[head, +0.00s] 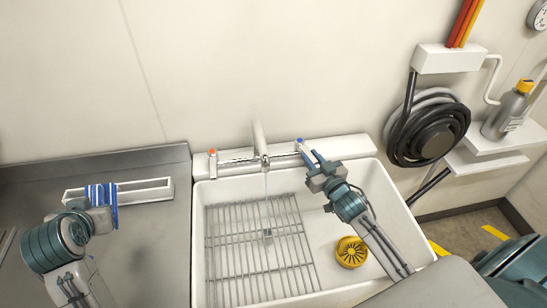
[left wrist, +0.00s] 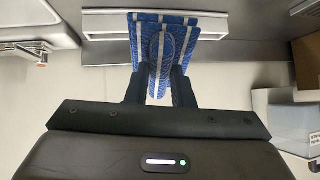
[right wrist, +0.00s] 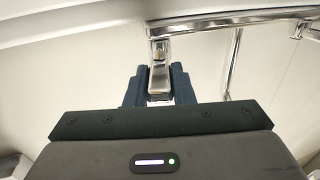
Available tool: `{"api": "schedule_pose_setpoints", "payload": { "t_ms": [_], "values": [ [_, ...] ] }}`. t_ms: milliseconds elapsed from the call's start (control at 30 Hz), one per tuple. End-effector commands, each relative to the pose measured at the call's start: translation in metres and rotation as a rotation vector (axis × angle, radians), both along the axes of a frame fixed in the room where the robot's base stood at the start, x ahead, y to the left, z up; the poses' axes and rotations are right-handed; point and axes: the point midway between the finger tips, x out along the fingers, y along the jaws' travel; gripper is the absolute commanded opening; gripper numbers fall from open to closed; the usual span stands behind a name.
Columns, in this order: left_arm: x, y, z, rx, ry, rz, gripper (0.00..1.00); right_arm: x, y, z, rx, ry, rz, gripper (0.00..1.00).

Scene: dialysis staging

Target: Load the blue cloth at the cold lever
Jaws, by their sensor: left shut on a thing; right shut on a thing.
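The blue cloth (head: 101,193) has white stripes and hangs folded in my left gripper (head: 103,207), at the left end of a narrow white tray on the steel counter. In the left wrist view the cloth (left wrist: 160,38) is pinched between both fingers (left wrist: 159,90) and overlaps the tray; I cannot tell if it touches it. The cold lever (head: 304,149), under a blue-marked cap (head: 300,141), is at the tap's right end. My right gripper (head: 314,164) is shut on this lever; the right wrist view shows the chrome lever (right wrist: 159,78) between the fingers (right wrist: 158,88).
A thin stream of water (head: 267,205) runs from the tap (head: 260,145) into the white sink (head: 330,215). A wire rack (head: 235,245) and a yellow strainer (head: 351,252) are in the sink. The white tray (head: 150,194) stands on the counter; a red-marked cap (head: 212,153) is at the left.

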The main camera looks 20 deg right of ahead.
Motion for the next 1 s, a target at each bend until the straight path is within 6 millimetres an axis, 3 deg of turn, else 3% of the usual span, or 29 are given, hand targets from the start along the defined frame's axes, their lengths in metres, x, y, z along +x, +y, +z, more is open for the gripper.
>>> {"api": "schedule_pose_setpoints", "payload": {
  "t_ms": [33, 133, 567, 767, 1000],
  "values": [
    [0.0, 0.0, 0.0, 0.0, 0.0, 0.0, 0.03, 0.0, -0.001, 0.0, -0.003, 0.003, -0.002, 0.24],
    [0.0, 0.0, 0.0, 0.0, 0.0, 0.0, 0.03, 0.0, 0.0, 0.0, -0.002, 0.002, -0.001, 0.43],
    [0.0, 0.0, -0.006, 0.0, 0.0, 0.0, 0.03, -0.006, 0.0, -0.002, -0.002, 0.0, 0.001, 0.44],
    [0.0, 0.0, -0.025, 0.0, 0.0, 0.0, 0.03, -0.029, -0.001, -0.007, -0.005, 0.001, 0.002, 0.44],
    [0.0, 0.0, -0.059, 0.0, 0.0, 0.0, 0.03, -0.07, -0.003, -0.008, -0.008, 0.002, 0.003, 0.44]
  ]
}}
